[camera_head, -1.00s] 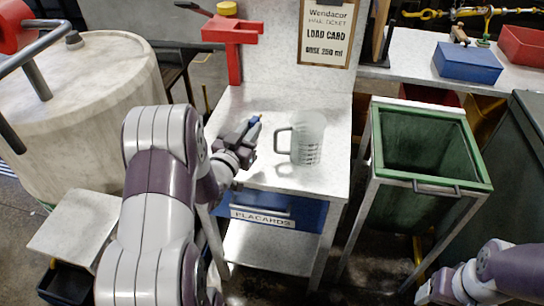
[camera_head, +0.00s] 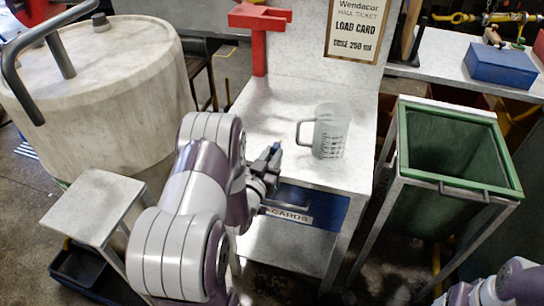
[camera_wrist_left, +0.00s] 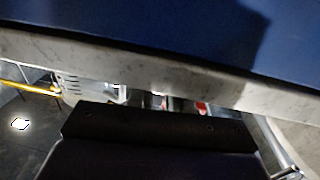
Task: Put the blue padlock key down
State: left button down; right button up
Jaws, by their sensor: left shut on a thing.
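My left gripper (camera_head: 272,158) is shut on the blue padlock key; only a small blue bit of the key (camera_head: 276,147) shows at the fingertips in the head view. The gripper is at the front left edge of the pale worktop (camera_head: 265,115), near the blue drawer (camera_head: 327,208) labelled for placards. Whether it touches the worktop I cannot tell. In the left wrist view, a dark part of my gripper fills the bottom, and the key cannot be made out. My right gripper (camera_head: 468,294) is partly in view at the bottom right; its jaws are unclear.
A clear measuring jug (camera_head: 331,130) stands on the worktop right of my left gripper. A red stand (camera_head: 260,35) rises at the back left. A green bin (camera_head: 405,195) is to the right, a large pale drum (camera_head: 110,100) to the left. The worktop's left part is clear.

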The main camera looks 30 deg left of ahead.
pick_arm(q)
jog(key=shift+f, duration=0.15)
jog(key=c, duration=1.4)
grip_release()
jog(key=shift+c, duration=0.2)
jog(key=o, duration=0.4)
